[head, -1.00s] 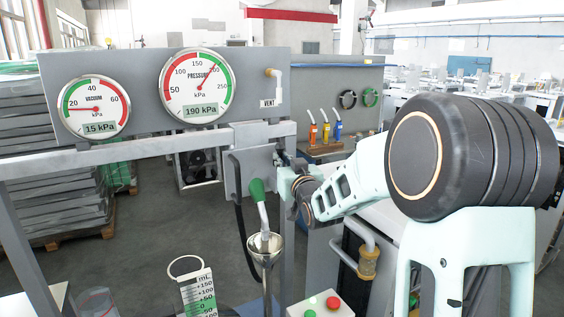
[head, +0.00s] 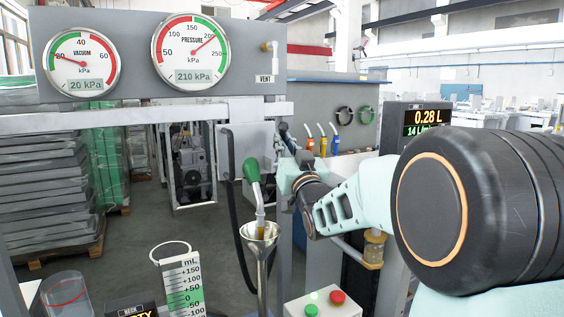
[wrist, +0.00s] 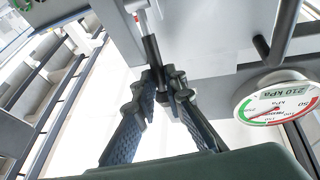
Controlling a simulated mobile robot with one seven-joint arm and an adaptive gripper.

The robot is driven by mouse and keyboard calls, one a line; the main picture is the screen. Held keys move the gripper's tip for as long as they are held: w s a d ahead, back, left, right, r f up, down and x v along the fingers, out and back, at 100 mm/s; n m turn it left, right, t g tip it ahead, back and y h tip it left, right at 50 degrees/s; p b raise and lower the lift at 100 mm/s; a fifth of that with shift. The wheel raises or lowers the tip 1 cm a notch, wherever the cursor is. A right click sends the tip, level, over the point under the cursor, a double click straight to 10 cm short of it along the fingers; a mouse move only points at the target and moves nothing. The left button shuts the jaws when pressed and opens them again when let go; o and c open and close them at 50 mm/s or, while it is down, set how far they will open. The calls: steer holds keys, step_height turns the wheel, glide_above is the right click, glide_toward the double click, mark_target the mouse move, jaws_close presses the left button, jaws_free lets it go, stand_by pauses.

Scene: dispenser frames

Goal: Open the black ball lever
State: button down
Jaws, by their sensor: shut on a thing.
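In the head view my gripper (head: 284,160) is at the right edge of the grey panel plate, beside the green-handled nozzle. My own wrist covers most of the hold there, and the lever's ball cannot be made out.
The pressure gauge (head: 191,52) reads 210 kPa and the vacuum gauge (head: 82,62) 20 kPa. A button box (head: 322,304), a volume display (head: 426,118) and a measuring cylinder (head: 184,285) stand nearby.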

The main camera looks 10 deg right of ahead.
steer(key=f+t+b, duration=0.1)
steer(key=b, duration=0.4)
steer(key=s+f+m+t+b, duration=0.1)
steer(key=t+b, duration=0.1)
steer(key=b, duration=0.4)
steer(key=s+f+t+b, duration=0.1)
steer(key=b, duration=0.5)
steer(key=shift+s+d+f+m+t+h, duration=0.1)
steer(key=shift+s+d+m+t+h, duration=0.05)
steer(key=shift+d+m+t+h, duration=0.2)
steer(key=shift+m+t+h+b, duration=0.25)
steer(key=shift+b, duration=0.6)
steer(key=c, duration=2)
jaws_free()
steer(key=shift+s, duration=0.1)
steer(key=shift+o, duration=0.2)
steer(key=v, duration=1.2)
